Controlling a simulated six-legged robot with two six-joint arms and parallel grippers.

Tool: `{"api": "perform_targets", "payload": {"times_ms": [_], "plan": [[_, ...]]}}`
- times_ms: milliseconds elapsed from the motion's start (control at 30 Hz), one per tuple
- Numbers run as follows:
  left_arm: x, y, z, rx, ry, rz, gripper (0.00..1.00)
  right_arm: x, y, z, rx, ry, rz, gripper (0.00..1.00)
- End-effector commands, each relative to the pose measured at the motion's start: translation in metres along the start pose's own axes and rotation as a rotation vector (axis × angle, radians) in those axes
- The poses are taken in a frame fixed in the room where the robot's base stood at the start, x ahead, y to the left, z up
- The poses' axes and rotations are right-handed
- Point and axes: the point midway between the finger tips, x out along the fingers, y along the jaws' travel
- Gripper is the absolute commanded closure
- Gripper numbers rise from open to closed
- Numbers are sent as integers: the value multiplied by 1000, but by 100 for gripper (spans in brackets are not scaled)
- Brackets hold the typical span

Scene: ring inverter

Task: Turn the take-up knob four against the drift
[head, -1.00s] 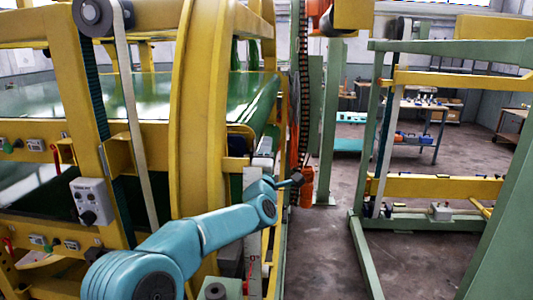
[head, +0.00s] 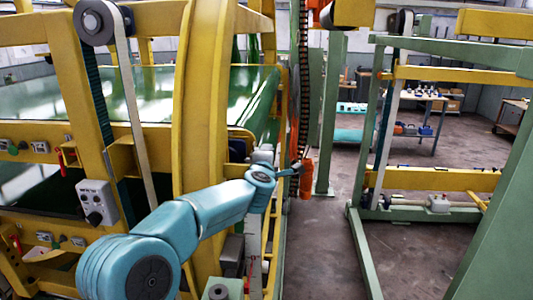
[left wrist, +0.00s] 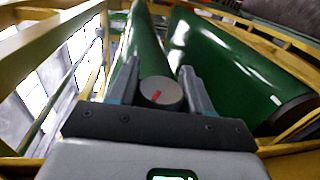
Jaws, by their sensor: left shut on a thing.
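My left gripper (left wrist: 160,70) shows in the left wrist view with one finger on each side of a round grey knob (left wrist: 162,95). It is shut on the knob, whose face carries a short red mark, slightly tilted. In the head view my teal left arm reaches from the lower left towards the middle, and the left gripper (head: 297,169) is small and dark at its end beside the yellow machine frame. The knob cannot be made out there. No number is legible on the knob. My right gripper is not in view.
Green belts (left wrist: 225,60) run just beyond the gripper. A curved yellow frame (head: 200,110) stands beside my left arm. A grey control box (head: 97,202) with a black knob is at the left. A green frame (head: 357,255) stands at the right, with clear floor (head: 318,245) between.

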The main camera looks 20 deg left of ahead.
Motion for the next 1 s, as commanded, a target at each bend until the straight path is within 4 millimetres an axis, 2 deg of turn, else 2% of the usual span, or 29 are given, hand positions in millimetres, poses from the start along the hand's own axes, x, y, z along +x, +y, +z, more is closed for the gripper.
{"api": "perform_targets", "payload": {"times_ms": [500, 1000], "plan": [[0, -1, -1, -2, 2, -186, 81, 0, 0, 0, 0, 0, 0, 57], [0, -3, -1, 2, 4, -218, 81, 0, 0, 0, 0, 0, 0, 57]]}}
